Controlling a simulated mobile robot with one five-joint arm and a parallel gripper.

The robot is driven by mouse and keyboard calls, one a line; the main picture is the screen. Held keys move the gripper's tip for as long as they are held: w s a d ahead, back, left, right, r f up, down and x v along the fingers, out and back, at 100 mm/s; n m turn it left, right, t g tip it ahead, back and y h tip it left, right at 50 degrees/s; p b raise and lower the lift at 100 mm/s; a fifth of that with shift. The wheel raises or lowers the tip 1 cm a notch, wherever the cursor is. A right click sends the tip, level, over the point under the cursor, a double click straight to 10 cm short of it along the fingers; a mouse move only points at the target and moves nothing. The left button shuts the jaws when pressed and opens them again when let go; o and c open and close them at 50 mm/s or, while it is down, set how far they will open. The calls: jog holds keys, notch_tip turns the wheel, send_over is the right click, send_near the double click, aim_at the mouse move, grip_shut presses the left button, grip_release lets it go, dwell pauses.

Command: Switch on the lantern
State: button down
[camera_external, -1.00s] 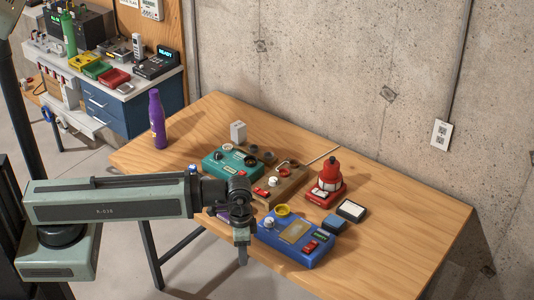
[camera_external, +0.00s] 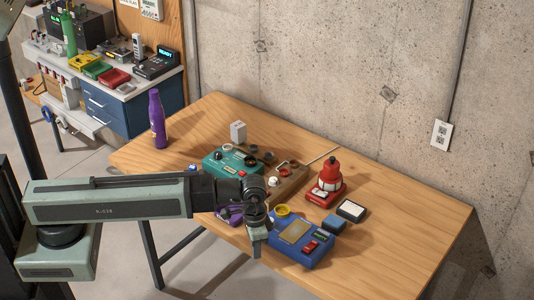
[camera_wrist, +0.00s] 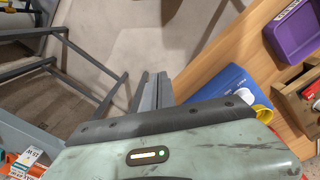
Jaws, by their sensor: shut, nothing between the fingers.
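The lantern (camera_external: 330,174), with a red cap, a pale middle band and a red base, stands upright on the right half of the wooden table. My gripper (camera_external: 256,248) is shut and empty, pointing down by the table's front edge. In the wrist view the shut fingers (camera_wrist: 152,90) show over the floor; the lantern is not seen there.
Close to my gripper is the blue box (camera_external: 292,238) with a red switch; a purple box (camera_wrist: 296,30) is beside it. A teal box (camera_external: 228,162), a wooden block with knobs (camera_external: 290,186) and a purple bottle (camera_external: 157,118) stand farther back. The table's right end (camera_external: 400,235) is clear.

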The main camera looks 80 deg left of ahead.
jog(key=w+a+r+n+p, duration=0.2)
jog(key=w, duration=0.8)
notch_tip(320, 180, up, 10)
jog(key=n+t+p, duration=0.1)
jog(key=n+p, duration=0.4)
jog(key=p, duration=0.5)
send_over(325, 194)
jog(key=s+a, duration=0.2)
jog(key=shift+w+d+f+h+b, duration=0.2)
jog(key=shift+w+h+b, duration=0.1)
jog(key=shift+h, duration=0.1)
jog(key=shift+s, duration=0.1)
jog(key=f+b, duration=0.4)
jog(key=w+f+b, duration=0.1)
jog(key=f+b, duration=0.4)
jog(key=d+f+b, duration=0.1)
jog(key=f+b, duration=0.3)
jog(key=shift+w+d+f, duration=0.1)
jog(key=shift+w+f, duration=0.05)
jog(key=shift+f, duration=0.05)
jog(key=shift+f+b, duration=0.25)
jog(key=shift+b, duration=0.2)
